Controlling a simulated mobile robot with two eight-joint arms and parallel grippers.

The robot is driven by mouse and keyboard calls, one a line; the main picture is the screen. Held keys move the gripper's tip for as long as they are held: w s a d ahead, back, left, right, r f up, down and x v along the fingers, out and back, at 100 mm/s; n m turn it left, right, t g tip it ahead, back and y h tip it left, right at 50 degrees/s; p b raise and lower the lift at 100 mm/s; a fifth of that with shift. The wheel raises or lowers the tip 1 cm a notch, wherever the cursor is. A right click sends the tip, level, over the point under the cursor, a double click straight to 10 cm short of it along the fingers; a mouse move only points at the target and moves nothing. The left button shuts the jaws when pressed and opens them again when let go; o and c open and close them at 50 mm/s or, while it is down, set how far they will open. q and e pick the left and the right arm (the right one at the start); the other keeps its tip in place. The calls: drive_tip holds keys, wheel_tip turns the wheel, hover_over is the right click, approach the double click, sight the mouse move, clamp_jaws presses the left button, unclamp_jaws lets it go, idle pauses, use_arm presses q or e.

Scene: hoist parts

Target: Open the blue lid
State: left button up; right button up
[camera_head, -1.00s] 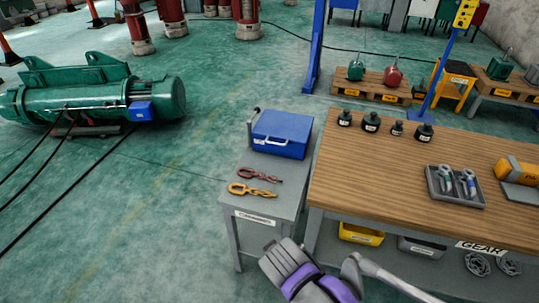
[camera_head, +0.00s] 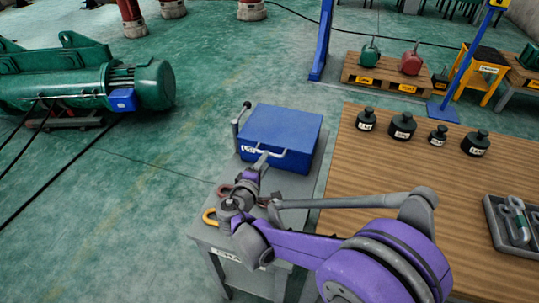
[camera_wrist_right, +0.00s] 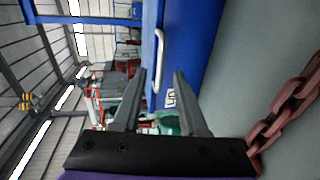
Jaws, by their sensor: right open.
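The blue box (camera_head: 300,158) stands on a small grey side table with its blue lid (camera_head: 282,124) shut. A pale U-shaped handle (camera_head: 287,154) is on its front; the handle (camera_wrist_right: 160,60) also shows in the right wrist view, with the blue box (camera_wrist_right: 198,40) behind it. My right gripper (camera_head: 259,164) is just in front of the box, near the handle. In the right wrist view the right gripper (camera_wrist_right: 159,90) is open and empty, its fingers pointing toward the handle, which lies beyond the tips. My left gripper is not in view.
A grey lever (camera_head: 237,117) stands at the box's left. A red chain (camera_wrist_right: 285,112) and a yellow hook (camera_head: 209,216) lie on the side table, partly hidden by my arm. The wooden bench (camera_head: 375,165) at right carries several dark weights and a tray (camera_head: 494,222).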

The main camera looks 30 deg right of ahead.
drive_tip(key=x, duration=0.5)
drive_tip(key=shift+w+d+f+b, duration=0.1)
drive_tip(key=shift+w+d+b, duration=0.1)
drive_tip(key=shift+w+b, duration=0.1)
clamp_jaws()
idle(1.1)
